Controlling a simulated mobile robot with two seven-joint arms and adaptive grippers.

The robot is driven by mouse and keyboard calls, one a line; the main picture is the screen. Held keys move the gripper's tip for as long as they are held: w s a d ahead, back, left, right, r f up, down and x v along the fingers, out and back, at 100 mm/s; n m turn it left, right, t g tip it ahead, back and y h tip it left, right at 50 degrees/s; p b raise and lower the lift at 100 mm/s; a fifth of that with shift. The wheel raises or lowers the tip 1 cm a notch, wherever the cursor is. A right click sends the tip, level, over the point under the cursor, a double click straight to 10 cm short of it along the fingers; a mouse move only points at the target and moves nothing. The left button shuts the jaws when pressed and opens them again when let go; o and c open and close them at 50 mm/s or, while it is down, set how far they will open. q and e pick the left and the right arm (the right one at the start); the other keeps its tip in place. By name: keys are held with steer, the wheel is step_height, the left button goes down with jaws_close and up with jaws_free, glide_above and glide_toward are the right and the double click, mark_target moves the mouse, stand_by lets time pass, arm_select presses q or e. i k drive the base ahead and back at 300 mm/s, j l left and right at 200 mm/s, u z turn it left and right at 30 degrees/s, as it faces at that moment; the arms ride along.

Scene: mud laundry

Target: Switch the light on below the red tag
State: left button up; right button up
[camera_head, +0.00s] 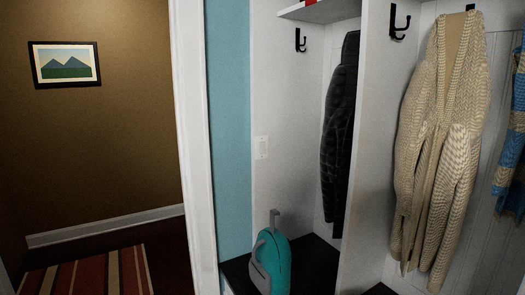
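A white light switch plate (261,147) is on the pale side wall of the cubby, just right of the teal wall strip. A small red patch (311,2) shows at the top edge of the view, above the small shelf. It is cut off, so I cannot tell if it is the red tag. No other red tag shows near the switch. I cannot tell the switch's position at this size. Neither of my grippers is in view.
A teal object with a grey handle (272,262) stands on the dark bench (312,268) below the switch. A dark jacket (340,135) and a beige cardigan (440,150) hang to the right. A striped rug (85,275) lies in the room at left, beyond the white door trim (193,140).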

mark_target(261, 145)
steer(key=z, duration=0.25)
steer(key=i+j+z, duration=0.15)
steer(key=j+z, duration=0.25)
steer(key=i+j+z, duration=0.15)
steer(key=j+z, duration=0.25)
steer(key=i+j+z, duration=0.15)
steer(key=j, duration=0.8)
steer(key=j+z, duration=0.15)
steer(key=j, duration=0.8)
